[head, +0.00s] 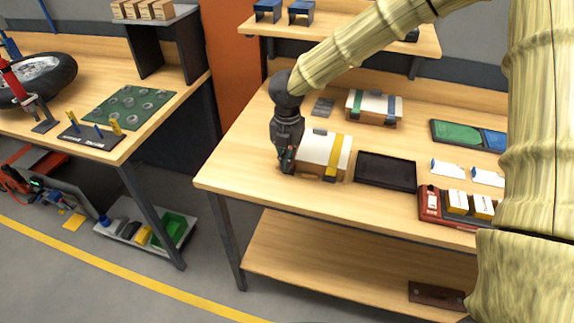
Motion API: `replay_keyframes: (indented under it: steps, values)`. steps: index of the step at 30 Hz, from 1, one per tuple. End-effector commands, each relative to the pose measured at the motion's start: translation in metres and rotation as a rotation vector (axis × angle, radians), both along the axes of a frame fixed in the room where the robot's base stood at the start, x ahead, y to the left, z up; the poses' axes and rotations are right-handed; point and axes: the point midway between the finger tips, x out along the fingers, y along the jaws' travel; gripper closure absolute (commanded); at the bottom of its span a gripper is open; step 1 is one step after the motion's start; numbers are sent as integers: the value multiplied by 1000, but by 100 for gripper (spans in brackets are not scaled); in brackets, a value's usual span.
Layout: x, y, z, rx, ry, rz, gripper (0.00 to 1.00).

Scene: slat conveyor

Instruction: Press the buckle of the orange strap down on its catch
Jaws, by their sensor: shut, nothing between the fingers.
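A wooden box with a white lid (314,149) stands near the front left of the bench. A yellow strap (337,155) runs over its right part, with a dark buckle (330,179) low on the front side. No clearly orange strap shows; my gripper covers the box's left end, so a strap there may be hidden. My gripper (286,168) points down at the left front corner of this box, shut and empty. I cannot tell whether it touches the box or a buckle.
A second white-lidded box (374,108) with blue and green straps stands behind. A black tray (386,171) lies close on the right, and a red holder (457,206) with boxes is further right. Bare bench (232,168) lies left of my gripper.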

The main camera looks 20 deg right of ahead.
Motion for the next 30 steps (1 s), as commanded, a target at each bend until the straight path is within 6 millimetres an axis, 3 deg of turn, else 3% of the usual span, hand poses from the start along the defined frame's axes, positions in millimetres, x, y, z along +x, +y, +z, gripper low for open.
replay_keyframes:
  steps: [14,30]
  values:
    - [-1,1,-2,0,0,1,100]
    - [-18,12,-1,-1,1,2,100]
